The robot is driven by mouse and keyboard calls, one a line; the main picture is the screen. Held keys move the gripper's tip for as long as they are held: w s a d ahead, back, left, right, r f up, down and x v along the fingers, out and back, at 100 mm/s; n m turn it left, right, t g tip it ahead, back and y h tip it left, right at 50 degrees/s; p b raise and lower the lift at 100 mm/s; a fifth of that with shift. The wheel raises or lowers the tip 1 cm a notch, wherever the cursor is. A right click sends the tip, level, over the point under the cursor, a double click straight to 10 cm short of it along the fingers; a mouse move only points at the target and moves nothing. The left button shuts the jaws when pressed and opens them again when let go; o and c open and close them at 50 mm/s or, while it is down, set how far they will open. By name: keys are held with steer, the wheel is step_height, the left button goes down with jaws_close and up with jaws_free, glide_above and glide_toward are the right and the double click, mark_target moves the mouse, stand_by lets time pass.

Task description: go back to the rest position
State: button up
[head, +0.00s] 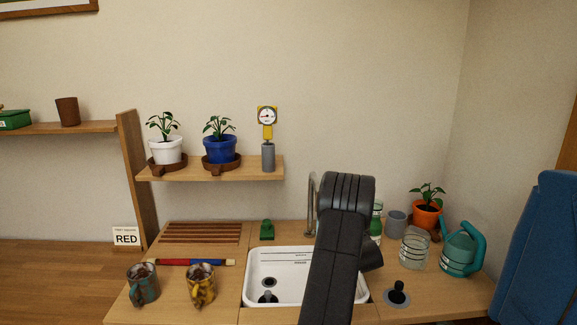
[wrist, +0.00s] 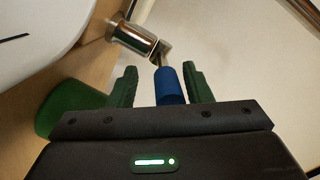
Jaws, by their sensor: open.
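My gripper (wrist: 160,68) is open in the wrist view, with one dark green finger on each side of a blue cylinder (wrist: 170,86). The cylinder sits on the end of a thin metal stem joined to a metal tap base (wrist: 133,36). Gaps show on both sides of the cylinder, so the fingers look apart from it. In the head view my dark arm reaches over the right part of the white sink (head: 250,278), close to the tap (head: 311,200). My gripper is hidden behind the arm there.
A glass jar (head: 414,248), teal watering can (head: 462,249) and orange plant pot (head: 426,215) stand right of my arm. Two mugs, teal (head: 143,285) and yellow (head: 201,287), stand left of the sink. A green object (wrist: 65,108) is close left of my gripper. A shelf (head: 210,170) holds plants.

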steer(key=shift+f+t, duration=0.25)
steer(key=shift+t, duration=0.05)
steer(key=shift+a, duration=0.1)
